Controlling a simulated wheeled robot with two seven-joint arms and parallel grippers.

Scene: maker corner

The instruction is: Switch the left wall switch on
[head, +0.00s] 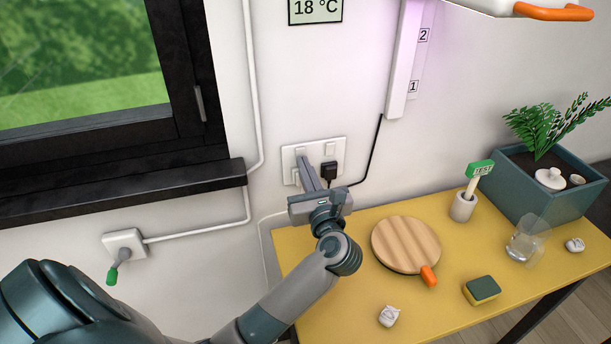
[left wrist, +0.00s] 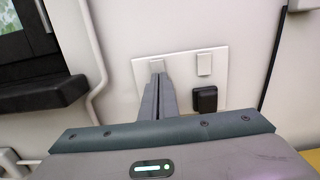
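A white wall plate (head: 339,144) is on the wall above the table's far left corner. It has two rocker switches. The left wall switch (left wrist: 157,65) shows just above my fingertips in the left wrist view; its lower part is hidden by them. The right switch (left wrist: 204,64) is clear of the gripper. My left gripper (head: 302,160) reaches to the left side of the plate, its fingers together and empty. The tips are at the left switch's lower part; I cannot tell if they touch it. The switch's on or off position is unclear. My right gripper is out of view.
A black plug (head: 329,170) with a cable sits below the right switch, close right of the fingers. The yellow table (head: 352,300) holds a round wooden board (head: 405,243), a sponge (head: 482,290) and a planter (head: 548,208). A window sill (head: 120,193) is at left.

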